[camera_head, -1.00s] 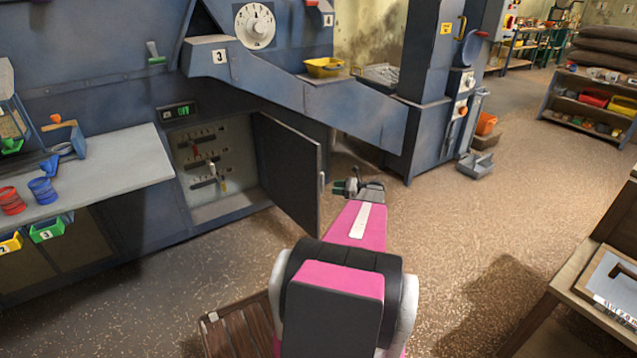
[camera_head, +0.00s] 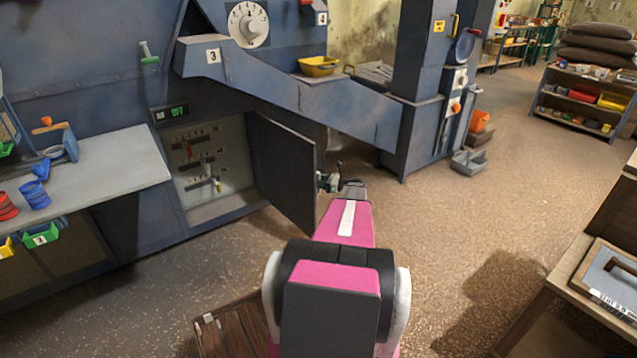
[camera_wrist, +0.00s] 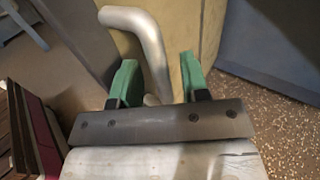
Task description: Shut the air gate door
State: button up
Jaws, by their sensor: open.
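The air gate door (camera_head: 283,175) is a dark grey panel standing wide open on the low cabinet in the head view. The cabinet opening (camera_head: 202,165) shows several small levers. My gripper (camera_head: 324,183) is at the door's free right edge, its green fingers turned toward it. In the wrist view my gripper (camera_wrist: 157,78) is open. A bent silver handle (camera_wrist: 148,35) runs down between the two green fingers. I cannot tell whether they touch it. The yellowish surface (camera_wrist: 205,25) behind the handle is only partly in view.
A sloping grey chute (camera_head: 300,95) crosses above the door to a column (camera_head: 415,130). A grey bench (camera_head: 110,170) is at left, a wooden table (camera_head: 555,290) at right. A brown slatted wooden thing (camera_head: 235,325) lies low in front. The floor between is clear.

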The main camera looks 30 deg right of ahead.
jog(key=shift+w+a, duration=0.3)
jog(key=shift+a, duration=0.1)
grip_shut()
